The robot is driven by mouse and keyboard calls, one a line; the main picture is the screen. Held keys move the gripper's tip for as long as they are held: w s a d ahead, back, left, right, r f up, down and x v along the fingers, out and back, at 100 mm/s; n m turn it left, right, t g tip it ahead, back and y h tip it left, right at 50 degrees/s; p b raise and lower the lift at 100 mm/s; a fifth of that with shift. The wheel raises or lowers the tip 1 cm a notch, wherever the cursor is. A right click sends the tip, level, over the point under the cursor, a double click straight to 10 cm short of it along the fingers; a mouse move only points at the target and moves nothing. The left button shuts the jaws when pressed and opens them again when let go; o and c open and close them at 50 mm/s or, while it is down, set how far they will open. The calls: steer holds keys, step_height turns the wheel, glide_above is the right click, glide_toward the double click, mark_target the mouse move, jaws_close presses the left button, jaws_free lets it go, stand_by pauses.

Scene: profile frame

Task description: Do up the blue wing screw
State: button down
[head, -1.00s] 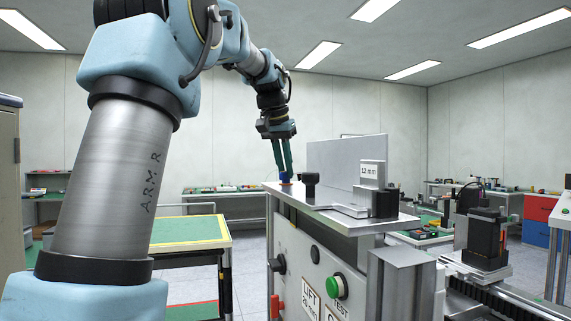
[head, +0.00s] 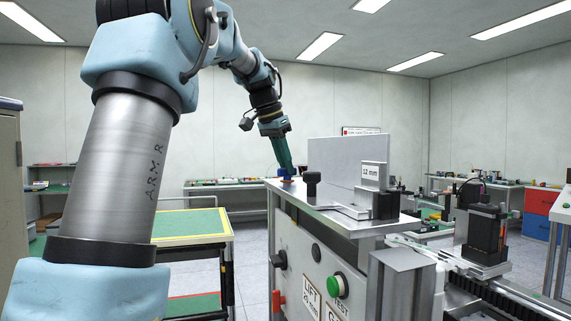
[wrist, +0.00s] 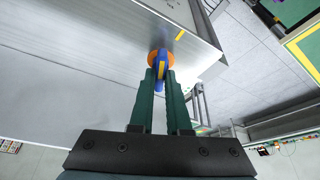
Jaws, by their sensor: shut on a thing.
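The blue wing screw (wrist: 160,67) stands on an orange round base (wrist: 151,58) near the edge of the metal bench top. My gripper (wrist: 161,75), with two green fingers, is shut on the screw's wing in the wrist view. In the head view my gripper (head: 286,172) reaches down to the bench top's left corner, where the blue screw (head: 287,177) shows only as a small patch at the fingertips. The threads and the screw's seating are hidden.
The metal bench top (head: 318,199) carries a black knob (head: 312,184), an upright grey plate (head: 335,162) and a block marked "12 mm" (head: 372,176). Below are a green button (head: 336,287) and a "LIFT" label (head: 311,298). A green-topped table (head: 190,224) stands to the left.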

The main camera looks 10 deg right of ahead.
steer(key=c, duration=0.9)
jaws_free()
steer(key=shift+r, duration=0.1)
steer(key=b+v, duration=0.1)
steer(key=v, duration=0.9)
steer(key=shift+s+r, duration=0.1)
steer(key=shift+r, duration=0.2)
